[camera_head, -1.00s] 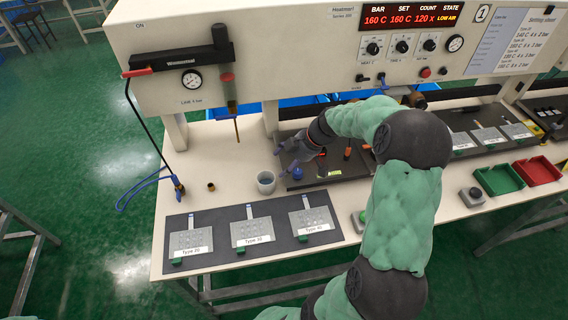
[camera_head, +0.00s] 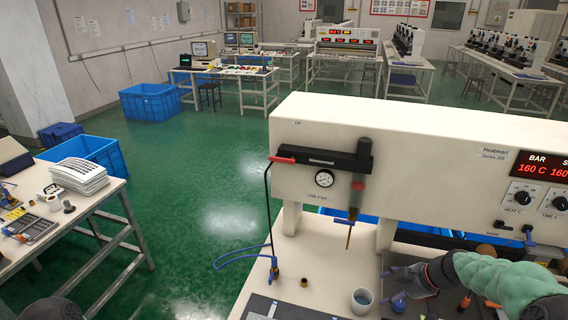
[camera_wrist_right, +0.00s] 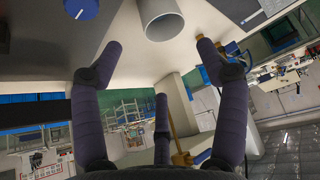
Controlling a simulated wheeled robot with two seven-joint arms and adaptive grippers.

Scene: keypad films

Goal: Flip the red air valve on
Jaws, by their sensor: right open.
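The red air valve lever (camera_head: 283,160) sticks out to the left from the end of a black bar on the white press's front, in the head view. It lies about level, with a black hose hanging below it. My right gripper (camera_head: 388,285) is low over the bench, to the right of and well below the lever, apart from it. It is open and empty; its spread fingers also show in the right wrist view (camera_wrist_right: 160,62). The lever is not seen in the wrist view.
A grey cup (camera_head: 361,301) and a blue-topped item (camera_head: 398,302) stand near my right gripper. A pressure gauge (camera_head: 324,178) and a hanging cylinder (camera_head: 357,192) are right of the lever. Blue tubing (camera_head: 243,257) loops off the bench's left edge. Floor left of the press is clear.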

